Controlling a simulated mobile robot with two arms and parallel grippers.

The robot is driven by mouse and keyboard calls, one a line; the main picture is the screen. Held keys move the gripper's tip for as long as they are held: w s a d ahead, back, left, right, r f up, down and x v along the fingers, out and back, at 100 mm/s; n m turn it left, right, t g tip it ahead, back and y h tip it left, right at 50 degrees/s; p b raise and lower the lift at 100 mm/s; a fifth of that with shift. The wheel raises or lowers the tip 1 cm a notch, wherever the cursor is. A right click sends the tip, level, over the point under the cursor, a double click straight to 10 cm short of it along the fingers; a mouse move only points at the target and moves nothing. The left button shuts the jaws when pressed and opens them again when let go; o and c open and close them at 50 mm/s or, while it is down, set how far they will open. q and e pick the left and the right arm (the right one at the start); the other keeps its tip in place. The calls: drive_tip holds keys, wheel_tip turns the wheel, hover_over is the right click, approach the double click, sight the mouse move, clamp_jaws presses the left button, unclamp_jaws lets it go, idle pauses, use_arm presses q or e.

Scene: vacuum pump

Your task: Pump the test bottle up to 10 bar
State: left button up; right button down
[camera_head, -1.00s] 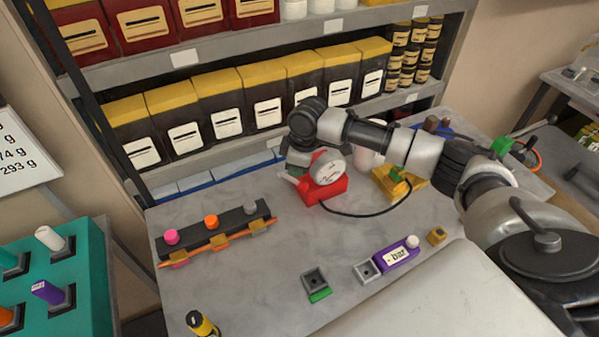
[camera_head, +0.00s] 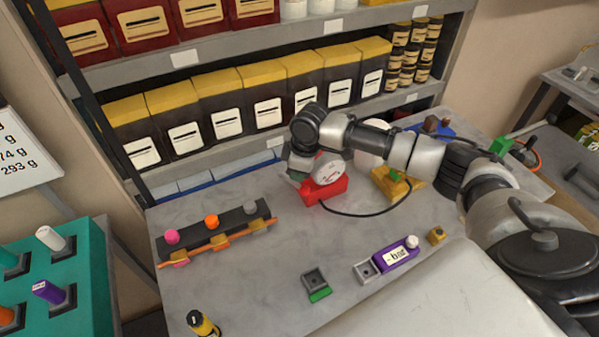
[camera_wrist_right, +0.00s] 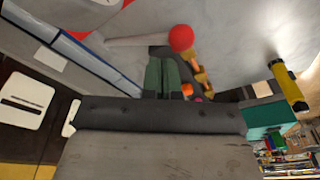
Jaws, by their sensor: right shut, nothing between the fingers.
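The red pump (camera_head: 325,190) stands on the table with a round white gauge (camera_head: 328,171) on it. A white bottle-like object (camera_head: 370,152) is partly hidden behind my right arm. My right gripper (camera_head: 294,177) points down at the pump's left side, mostly hidden by the wrist and gauge. In the right wrist view its green fingers (camera_wrist_right: 163,73) are shut and empty, close to a grey lever (camera_wrist_right: 138,41) with a red ball end (camera_wrist_right: 181,39); contact is unclear. My left gripper is out of view.
A purple box (camera_head: 397,255) reads "- bar". A dark rack (camera_head: 214,228) with coloured knobs lies at left. A small green-edged block (camera_head: 316,285) and a yellow-black bottle (camera_head: 202,324) are in front. Shelves of boxes (camera_head: 268,100) rise behind.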

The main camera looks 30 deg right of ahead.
sight(307, 193)
drive_tip(key=shift+s+a+f+p, duration=0.1)
drive_tip(key=shift+s+f+p, duration=0.15)
drive_tip(key=shift+s+f, duration=0.9)
drive_tip(key=shift+s+f+p, duration=0.25)
drive_tip(key=shift+s+f, duration=0.7)
drive_tip(key=shift+f, duration=0.35)
idle(3.1)
idle(0.5)
drive_tip(key=shift+w+r+p, duration=0.6)
drive_tip(key=shift+w+r, duration=0.25)
drive_tip(key=shift+r, duration=0.2)
drive_tip(key=shift+w+r+p, duration=0.6)
drive_tip(key=shift+w+r, duration=0.25)
drive_tip(key=shift+r, duration=0.2)
drive_tip(key=shift+w+d+r+p, duration=0.2)
drive_tip(key=shift+w+r+p, duration=0.65)
drive_tip(key=shift+w+r, duration=0.95)
drive_tip(key=shift+s+r, duration=0.1)
drive_tip(key=shift+s, duration=0.05)
